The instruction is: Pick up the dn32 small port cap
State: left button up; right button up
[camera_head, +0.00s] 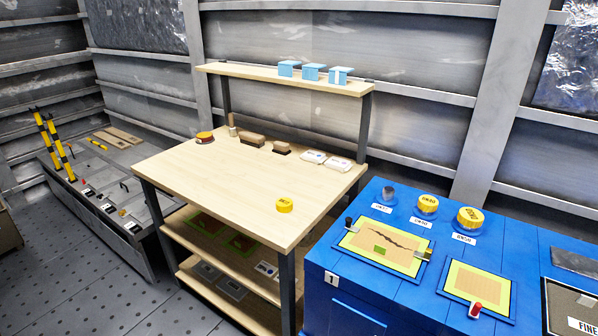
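A small round yellow cap (284,205) lies on the wooden top of the workbench (215,180), near its front right part. Its dark marking is too small to read surely, but it looks like the small port cap. On the blue cabinet (395,275) to the right, a grey port (388,193) stands uncapped behind a white label. Beside it are two larger yellow caps, the middle one (428,202) and the right one (470,216), each seated on a port. Neither of my grippers is in view.
Brown blocks (251,139), white packets (314,157) and a red-yellow round item (204,137) lie along the bench's back. A raised shelf (290,78) holds light blue boxes (312,72). The bench top around the small cap is clear. Framed panels (477,283) lie on the cabinet.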

aim_at(284, 204)
jog(key=i+j, duration=0.15)
jog(key=j, duration=0.15)
jog(key=i+j, duration=0.15)
jog(key=j, duration=0.2)
jog(key=i+j, duration=0.1)
jog(key=j, duration=0.2)
jog(key=i+j, duration=0.15)
jog(key=j, duration=0.2)
